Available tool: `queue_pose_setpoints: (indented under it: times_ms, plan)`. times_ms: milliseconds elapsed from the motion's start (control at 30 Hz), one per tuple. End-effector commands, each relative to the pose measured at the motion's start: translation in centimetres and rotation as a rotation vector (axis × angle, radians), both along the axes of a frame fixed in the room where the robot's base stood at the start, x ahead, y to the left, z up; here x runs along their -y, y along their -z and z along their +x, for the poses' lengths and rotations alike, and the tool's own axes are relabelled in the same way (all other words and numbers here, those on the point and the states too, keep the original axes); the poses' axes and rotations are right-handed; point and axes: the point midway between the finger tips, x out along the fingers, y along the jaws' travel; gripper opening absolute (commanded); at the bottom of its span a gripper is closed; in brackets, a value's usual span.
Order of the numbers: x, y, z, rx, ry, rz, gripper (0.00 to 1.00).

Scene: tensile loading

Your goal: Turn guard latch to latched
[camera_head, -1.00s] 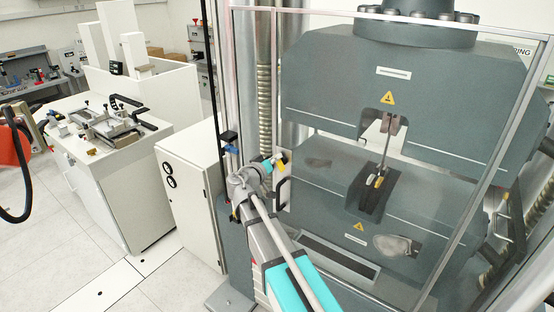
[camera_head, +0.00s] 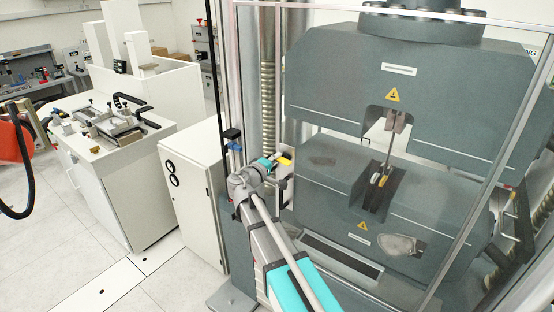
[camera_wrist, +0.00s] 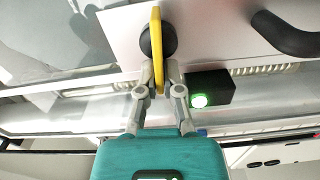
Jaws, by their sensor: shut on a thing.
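The yellow guard latch handle (camera_wrist: 157,42) sits on a round black hub in the wrist view, its bar running up and down the picture. The fingers of my gripper (camera_wrist: 160,82) are closed around the handle's near end. In the head view my gripper (camera_head: 272,162) is at the left edge of the clear guard (camera_head: 330,190). The yellow handle (camera_head: 284,160) shows small there, lying nearly level and partly hidden by the gripper.
A black box with a lit green lamp (camera_wrist: 200,99) sits right beside the fingers. A dark curved handle (camera_wrist: 285,35) is at the upper right. The grey testing machine (camera_head: 430,190) stands behind the guard; a white cabinet (camera_head: 195,185) stands left of my arm.

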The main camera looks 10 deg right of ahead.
Motion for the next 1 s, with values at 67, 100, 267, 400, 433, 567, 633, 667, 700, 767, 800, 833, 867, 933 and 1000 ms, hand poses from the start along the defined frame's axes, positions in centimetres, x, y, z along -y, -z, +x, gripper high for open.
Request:
queue_pose_setpoints:
  times_ms: [67, 100, 267, 400, 433, 567, 633, 667, 700, 767, 800, 833, 867, 933, 1000]
  plan:
    - [-0.04, 0.18, 0.03, -0.028, -0.001, -0.027, 0.00]
    - [-0.04, 0.21, 0.03, -0.041, -0.001, -0.039, 0.00]
    - [-0.04, 0.28, 0.03, -0.075, -0.001, -0.073, 0.00]
    - [-0.04, 0.30, 0.02, -0.087, -0.001, -0.085, 0.00]
    - [-0.03, 0.30, 0.03, -0.087, -0.001, -0.085, 0.00]
    - [-0.02, 0.30, 0.02, -0.088, 0.000, -0.086, 0.00]
    - [-0.02, 0.30, 0.02, -0.087, 0.000, -0.085, 0.00]
    - [-0.02, 0.30, 0.02, -0.087, 0.000, -0.085, 0.00]
    - [-0.02, 0.30, 0.02, -0.087, 0.000, -0.085, 0.00]
    - [-0.02, 0.30, 0.02, -0.087, 0.000, -0.085, 0.12]
    - [-0.02, 0.30, 0.02, -0.087, 0.000, -0.085, 0.19]
    - [-0.02, 0.30, 0.02, -0.087, 0.000, -0.085, 0.25]
    - [-0.02, 0.30, 0.02, -0.087, 0.000, -0.084, 0.30]
    - [-0.01, 0.29, 0.01, -0.087, 0.000, -0.084, 0.43]
    - [-0.01, 0.29, 0.01, -0.087, 0.000, -0.084, 0.43]
